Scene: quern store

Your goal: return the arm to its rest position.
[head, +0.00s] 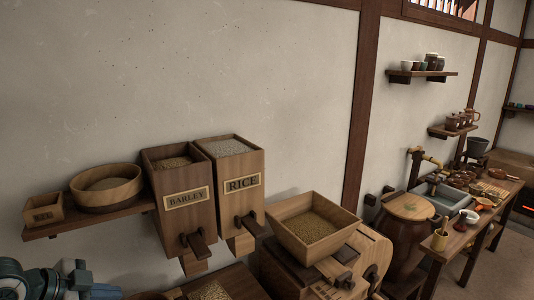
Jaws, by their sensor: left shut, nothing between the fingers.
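My left gripper (106,291) shows at the bottom left corner, at the end of a blue-grey and dark arm. It is shut and empty, and the lower part of it is cut off by the picture's edge. It is below the wall shelf (95,220) and left of the barley bin (186,212). My right arm and gripper do not show.
A rice bin (236,207) hangs beside the barley bin. A wooden hopper of grain (283,238) stands to their right, with a box of grain (185,293) low in front. A large lidded jar (405,238), a sink (437,190) and a laden table (477,215) stand further right.

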